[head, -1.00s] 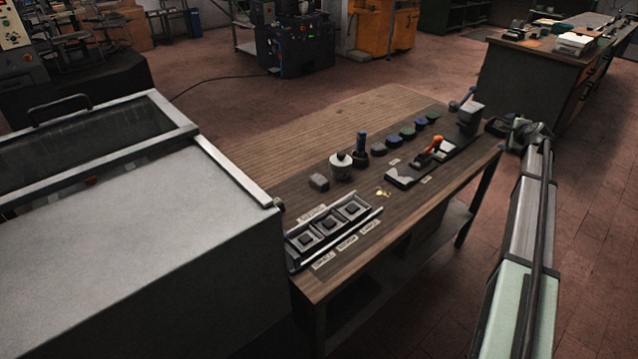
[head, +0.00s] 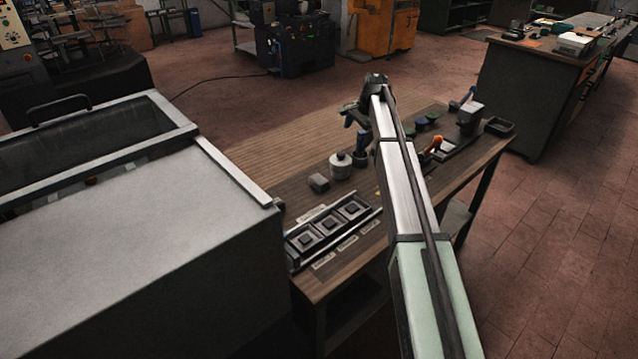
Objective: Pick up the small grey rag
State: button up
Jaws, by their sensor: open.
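A small grey lump that looks like the rag (head: 318,183) lies on the wooden bench, left of a pale round pot (head: 340,167) and behind the slotted fixture. My gripper (head: 353,118) is open over the far part of the bench, above and beyond the pot and to the right of the rag. Its fingers are small and dark here, and no held object can be made out. The rag is in plain view and apart from the gripper.
A blue-topped tool (head: 361,150) stands beside the pot. The three-slot fixture (head: 287,237) sits at the bench's front left. My arm hides the bench's middle.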

aim_at(317, 180)
jog(key=s+a+r+n+g+h, duration=0.1)
jog(key=s+a+r+g+h, duration=0.15)
jog(key=s+a, duration=1.05)
jog(key=shift+g, duration=0.25)
jog(key=f, duration=1.3)
jog(key=shift+s+f, duration=0.25)
jog(key=shift+c, duration=0.4)
jog(key=c, duration=0.9)
